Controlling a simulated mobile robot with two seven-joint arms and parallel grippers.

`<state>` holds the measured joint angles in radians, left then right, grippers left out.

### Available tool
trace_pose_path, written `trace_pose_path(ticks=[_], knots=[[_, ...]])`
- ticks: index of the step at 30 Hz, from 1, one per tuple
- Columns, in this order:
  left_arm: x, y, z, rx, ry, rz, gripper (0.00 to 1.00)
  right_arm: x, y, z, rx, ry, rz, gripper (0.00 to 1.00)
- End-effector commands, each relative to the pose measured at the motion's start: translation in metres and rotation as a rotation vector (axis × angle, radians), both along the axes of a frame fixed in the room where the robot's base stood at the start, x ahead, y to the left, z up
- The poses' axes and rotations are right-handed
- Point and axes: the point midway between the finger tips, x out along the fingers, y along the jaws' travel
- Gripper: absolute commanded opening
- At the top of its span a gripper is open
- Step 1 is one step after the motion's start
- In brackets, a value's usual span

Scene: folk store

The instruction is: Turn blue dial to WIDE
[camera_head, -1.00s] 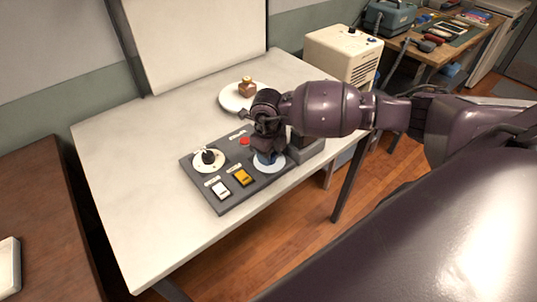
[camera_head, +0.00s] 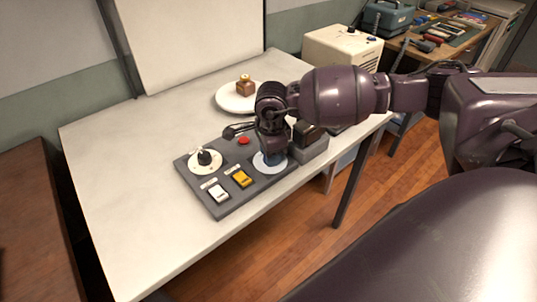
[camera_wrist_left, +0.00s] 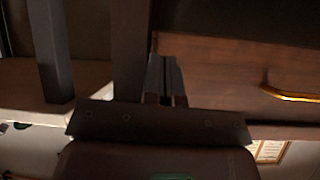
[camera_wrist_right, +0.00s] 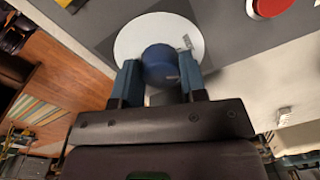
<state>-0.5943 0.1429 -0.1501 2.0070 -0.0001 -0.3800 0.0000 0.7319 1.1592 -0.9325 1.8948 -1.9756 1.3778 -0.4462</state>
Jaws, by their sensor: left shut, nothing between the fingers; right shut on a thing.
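The blue dial (camera_wrist_right: 160,64) sits on a round white plate (camera_wrist_right: 190,28) on the grey control panel. My right gripper (camera_wrist_right: 158,82) is shut on the dial, one finger on each side of it. In the head view the right gripper (camera_head: 272,150) comes down over the dial and hides most of it; the white disc (camera_head: 262,166) shows around it. The dial's lettering is not readable. My left gripper (camera_wrist_left: 167,85) is shut and empty, in front of dark brown wood furniture, away from the panel.
The grey panel (camera_head: 215,205) also carries a black dial (camera_head: 205,157), a red button (camera_head: 244,141), a white switch (camera_head: 218,193) and a yellow switch (camera_head: 242,179). A plate (camera_head: 226,102) with a small brown object (camera_head: 245,87) stands behind. The white table (camera_head: 115,190) is clear at left.

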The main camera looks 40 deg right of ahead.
Motion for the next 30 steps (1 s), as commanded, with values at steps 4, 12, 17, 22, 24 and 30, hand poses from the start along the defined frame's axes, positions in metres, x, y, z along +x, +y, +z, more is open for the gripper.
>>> trace_pose_path(ticks=[4,12,17,22,24,30], knots=[[0.003,-0.001,-0.005,0.000,-0.004,-0.004,0.00,0.000,0.000,-0.003,0.001,0.001,0.135,0.15],[0.005,-0.002,-0.009,0.000,-0.005,-0.008,0.00,0.000,-0.001,-0.002,0.001,0.001,0.352,0.15],[0.004,-0.002,-0.014,0.002,0.002,-0.010,0.00,0.000,-0.001,-0.001,0.000,0.000,0.445,0.15],[0.005,-0.002,-0.016,0.003,0.006,-0.011,0.00,0.000,0.000,0.000,0.001,-0.002,0.509,0.15],[0.005,-0.002,-0.016,0.002,0.006,-0.012,0.00,0.000,0.000,0.000,0.001,-0.002,0.525,0.15],[0.007,-0.003,-0.015,0.002,0.001,-0.013,0.00,0.000,0.000,0.001,0.001,-0.003,0.548,0.15]])
